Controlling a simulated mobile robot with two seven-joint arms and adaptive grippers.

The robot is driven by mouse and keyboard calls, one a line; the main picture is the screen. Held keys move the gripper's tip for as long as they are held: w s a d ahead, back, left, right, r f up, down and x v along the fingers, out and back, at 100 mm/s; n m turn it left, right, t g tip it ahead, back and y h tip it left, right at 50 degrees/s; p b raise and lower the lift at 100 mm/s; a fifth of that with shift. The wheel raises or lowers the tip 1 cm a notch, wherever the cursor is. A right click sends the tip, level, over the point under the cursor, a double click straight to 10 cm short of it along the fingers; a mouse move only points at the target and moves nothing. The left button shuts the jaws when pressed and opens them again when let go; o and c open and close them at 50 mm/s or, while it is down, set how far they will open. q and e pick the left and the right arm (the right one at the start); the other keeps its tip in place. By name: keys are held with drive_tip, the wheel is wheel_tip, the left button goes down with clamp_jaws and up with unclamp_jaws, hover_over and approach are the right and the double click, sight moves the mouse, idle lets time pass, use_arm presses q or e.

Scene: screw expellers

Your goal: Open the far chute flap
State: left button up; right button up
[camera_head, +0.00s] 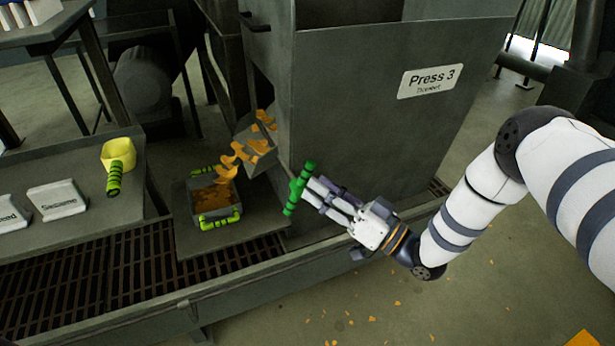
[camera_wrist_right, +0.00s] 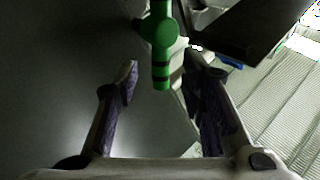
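The chute (camera_head: 255,150) juts from the left side of the grey machine marked Press 3 (camera_head: 380,110). Orange pieces lie in it and drop toward a grey bin (camera_head: 208,217) with green handles. I cannot clearly make out a separate flap plate. A green handle (camera_head: 299,188) stands tilted at the machine's near lower corner. My right gripper (camera_head: 312,190) is at this handle. In the right wrist view (camera_wrist_right: 168,66) its fingers are spread, with the green handle (camera_wrist_right: 160,45) between and beyond the fingertips, seemingly not pinched. My left gripper is not in view.
A yellow scoop (camera_head: 118,152) with a green handle and a sign reading Sesame (camera_head: 57,199) are on the left table. A floor grating (camera_head: 90,280) runs along the front, behind a low grey ledge. Orange flakes are scattered on the open floor (camera_head: 400,310).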

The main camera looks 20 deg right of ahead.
drive_tip(key=v, duration=0.7)
drive_tip(key=shift+s, duration=0.15)
drive_tip(key=shift+d, duration=0.1)
